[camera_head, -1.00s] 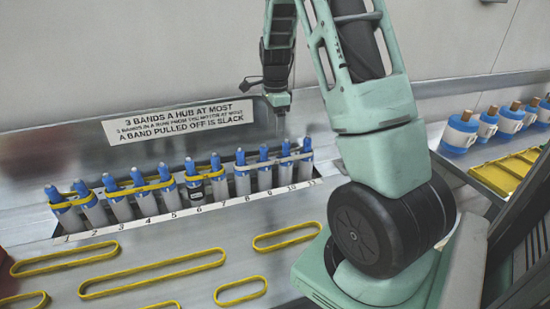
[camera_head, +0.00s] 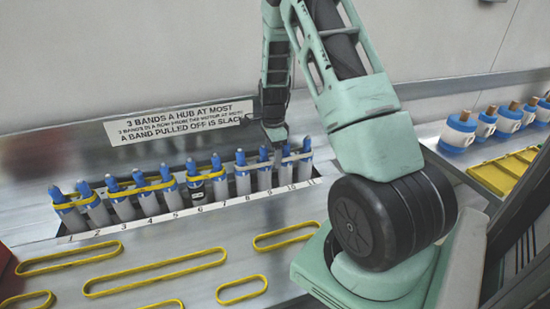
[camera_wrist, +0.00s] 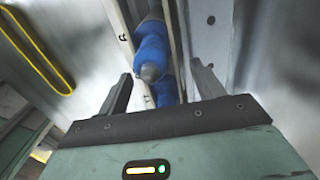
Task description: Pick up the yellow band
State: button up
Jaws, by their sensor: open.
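Several yellow bands are in view. A long one (camera_head: 155,273) lies flat on the metal bench, with a shorter one (camera_head: 285,237) at right, one (camera_head: 241,290) in front and another (camera_head: 68,258) at left. Other yellow bands loop around the left and middle posts of a numbered row of blue-topped posts (camera_head: 243,180). My gripper (camera_head: 275,138) is open, above the right part of this row. In the wrist view, a blue post top (camera_wrist: 151,52) shows between and beyond the open fingers (camera_wrist: 162,88). A yellow band (camera_wrist: 40,48) lies to the left there.
A sign (camera_head: 180,122) about bands stands behind the posts. A pale strip (camera_head: 275,163) runs along the right-hand posts. Blue-and-white containers (camera_head: 458,132) and a yellow tray (camera_head: 505,172) stand at the far right. Bare bench lies between the loose bands.

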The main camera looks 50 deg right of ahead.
jog(key=c, duration=1.1)
jog(key=shift+o, duration=0.2)
